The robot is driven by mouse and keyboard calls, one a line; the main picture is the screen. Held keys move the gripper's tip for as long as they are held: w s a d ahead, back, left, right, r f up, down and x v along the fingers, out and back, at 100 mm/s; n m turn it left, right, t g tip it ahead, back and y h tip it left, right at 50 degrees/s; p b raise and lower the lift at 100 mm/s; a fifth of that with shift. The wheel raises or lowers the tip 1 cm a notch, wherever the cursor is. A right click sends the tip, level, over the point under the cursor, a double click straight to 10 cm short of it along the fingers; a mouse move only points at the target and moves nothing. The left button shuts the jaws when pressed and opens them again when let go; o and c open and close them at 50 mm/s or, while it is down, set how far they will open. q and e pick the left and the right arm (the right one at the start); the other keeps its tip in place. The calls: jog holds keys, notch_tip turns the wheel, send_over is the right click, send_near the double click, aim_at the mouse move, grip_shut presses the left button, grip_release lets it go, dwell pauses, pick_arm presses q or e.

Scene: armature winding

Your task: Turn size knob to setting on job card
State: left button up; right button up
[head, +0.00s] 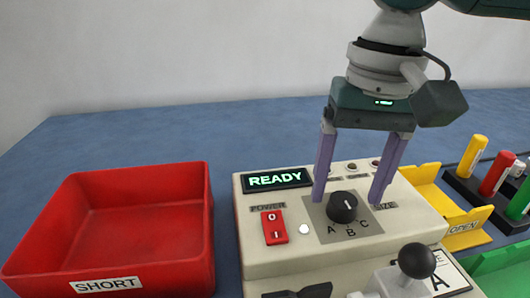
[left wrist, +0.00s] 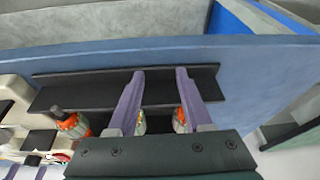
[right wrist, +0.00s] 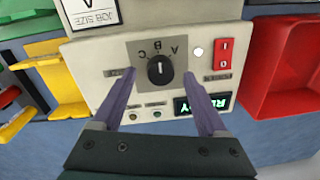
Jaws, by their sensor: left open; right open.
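The size knob (head: 342,207) is a round black dial with a white line, on a grey plate marked A, B and C. It also shows in the right wrist view (right wrist: 160,70), where the line runs nearly straight up and down; I cannot tell which letter it marks. The job card (right wrist: 90,14) reads JOB SIZE A; part of it shows in the head view (head: 447,279). My right gripper (head: 347,199) is open, its purple fingers on either side of the knob with gaps. My left gripper (left wrist: 159,74) is open, near a black rack in its own view.
The cream machine has a lit READY display (head: 276,180), a red power switch (head: 274,227) and a black-balled lever (head: 416,261). A red SHORT bin (head: 110,280) stands left. A yellow OPEN tray (head: 462,224) and a marker rack (head: 465,190) stand right. The black rack (left wrist: 85,92) holds orange-banded items below my left fingers.

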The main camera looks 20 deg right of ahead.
jog(key=shift+f, duration=0.8)
grip_shut()
